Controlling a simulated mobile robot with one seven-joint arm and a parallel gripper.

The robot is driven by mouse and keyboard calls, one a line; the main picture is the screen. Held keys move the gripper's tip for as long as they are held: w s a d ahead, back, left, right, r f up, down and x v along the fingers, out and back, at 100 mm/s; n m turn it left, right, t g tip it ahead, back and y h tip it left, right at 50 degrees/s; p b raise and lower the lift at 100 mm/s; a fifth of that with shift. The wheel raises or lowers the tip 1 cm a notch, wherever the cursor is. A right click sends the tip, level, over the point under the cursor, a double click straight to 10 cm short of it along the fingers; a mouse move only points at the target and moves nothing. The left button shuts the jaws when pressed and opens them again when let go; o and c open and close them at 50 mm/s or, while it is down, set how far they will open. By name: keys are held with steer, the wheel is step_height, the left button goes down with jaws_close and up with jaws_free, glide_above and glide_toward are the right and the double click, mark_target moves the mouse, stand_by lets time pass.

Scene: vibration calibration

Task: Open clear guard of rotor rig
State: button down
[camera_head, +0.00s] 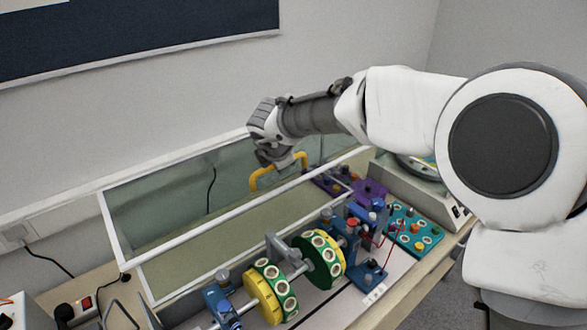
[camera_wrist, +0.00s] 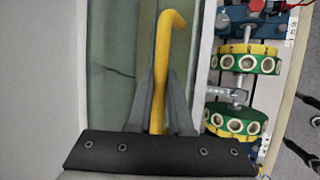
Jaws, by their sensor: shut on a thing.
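The clear guard (camera_head: 160,215) of the rotor rig is a white-framed transparent cover. It stands raised and tilted back toward the wall, with the rotors uncovered in front of it. A yellow handle (camera_head: 268,177) is fixed to the guard. My gripper (camera_head: 270,162) is shut on this handle. In the wrist view the handle (camera_wrist: 161,75) runs up between the two grey fingers (camera_wrist: 160,115). The rotor rig has a yellow disc (camera_head: 265,295) and a green disc (camera_head: 322,258) on a shaft, and both discs also show at the right of the wrist view.
A purple part (camera_head: 370,191) and a teal plate with knobs (camera_head: 412,232) lie right of the rig. A beige instrument (camera_head: 430,185) stands behind them. A power strip with a lit red switch (camera_head: 86,303) is at lower left. The wall is close behind the guard.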

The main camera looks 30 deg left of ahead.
mark_target(272, 173)
steer(key=a, duration=0.1)
steer(key=w+a, duration=0.1)
steer(key=shift+a+r+h+p, duration=0.2)
steer(key=shift+a+h+p, duration=0.2)
steer(key=shift+n+g+h, duration=0.3)
steer(key=shift+g+h, duration=0.2)
steer(key=shift+h, duration=0.1)
steer(key=shift+w+a+f+p, duration=0.1)
steer(key=shift+w+a+p, duration=0.35)
steer(key=shift+a, duration=0.6)
steer(key=shift+w+a+p, duration=0.2)
steer(key=shift+w+a, duration=0.3)
steer(key=shift+a, duration=0.5)
steer(key=c, duration=0.8)
jaws_free()
steer(key=shift+c, duration=0.2)
steer(key=shift+s, duration=0.1)
steer(key=b+v, duration=0.1)
steer(key=v, duration=1.6)
steer(key=shift+r+b, duration=0.3)
steer(key=shift+b, duration=0.05)
